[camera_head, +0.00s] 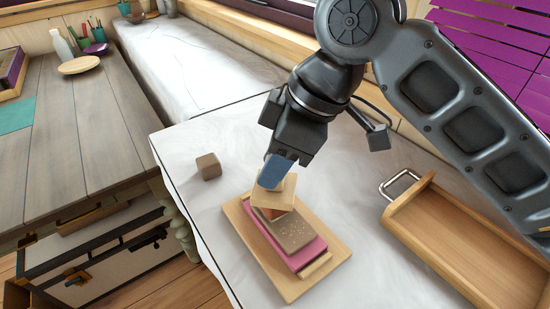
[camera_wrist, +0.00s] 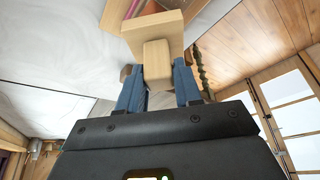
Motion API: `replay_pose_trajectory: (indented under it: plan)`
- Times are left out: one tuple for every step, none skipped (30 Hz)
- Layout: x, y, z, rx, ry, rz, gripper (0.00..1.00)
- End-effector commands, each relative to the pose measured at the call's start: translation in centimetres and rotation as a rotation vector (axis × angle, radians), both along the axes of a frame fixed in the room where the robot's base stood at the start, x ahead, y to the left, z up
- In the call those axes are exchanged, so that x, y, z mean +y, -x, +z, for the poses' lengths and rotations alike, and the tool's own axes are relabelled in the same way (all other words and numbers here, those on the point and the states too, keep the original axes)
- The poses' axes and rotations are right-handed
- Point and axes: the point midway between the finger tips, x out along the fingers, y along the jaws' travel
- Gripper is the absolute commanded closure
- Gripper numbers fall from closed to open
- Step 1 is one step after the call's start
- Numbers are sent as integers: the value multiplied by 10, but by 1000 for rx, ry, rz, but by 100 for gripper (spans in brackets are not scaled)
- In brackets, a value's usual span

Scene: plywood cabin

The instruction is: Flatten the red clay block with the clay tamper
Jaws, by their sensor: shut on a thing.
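My gripper (camera_head: 276,176) has blue fingers and is shut on the pale wooden clay tamper (camera_head: 272,194). In the wrist view the tamper's handle (camera_wrist: 157,62) is between the fingers, with its square plate (camera_wrist: 153,33) beyond. In the head view the plate is over the far end of the layered stack on a wooden board (camera_head: 241,225). A small orange-red patch, seemingly the red clay block (camera_head: 277,213), shows just under the plate; most of it is hidden. I cannot tell whether plate and clay touch.
The stack on the board has a speckled brown slab (camera_head: 292,232) over a magenta layer (camera_head: 308,252). A brown cube (camera_head: 208,166) lies on the white surface to the left. A wooden tray (camera_head: 460,250) with a metal handle is at right. A plank table (camera_head: 75,120) is at left.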

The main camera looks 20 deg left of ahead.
Motion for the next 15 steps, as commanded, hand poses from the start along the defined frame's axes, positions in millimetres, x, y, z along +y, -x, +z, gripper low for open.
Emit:
replay_pose_trajectory:
  plan:
    - [0,0,0,0,0,0,96]
    - [0,0,0,0,0,0,96]
    - [0,0,0,0,0,0,96]
    - [0,0,-1,0,0,0,96]
    - [0,0,-1,0,0,0,96]
    - [0,0,-1,0,0,-1,96]
    - [0,0,-1,0,0,-1,96]
    - [0,0,-2,0,0,-1,96]
    - [0,0,-2,0,0,-1,96]
    - [0,0,-2,0,0,-1,96]
    - [0,0,-3,0,0,-1,96]
    - [0,0,-3,0,0,-1,96]
    - [0,0,-3,0,0,-1,96]
    - [0,0,-3,0,0,-1,96]
    - [0,0,-3,0,0,-1,96]
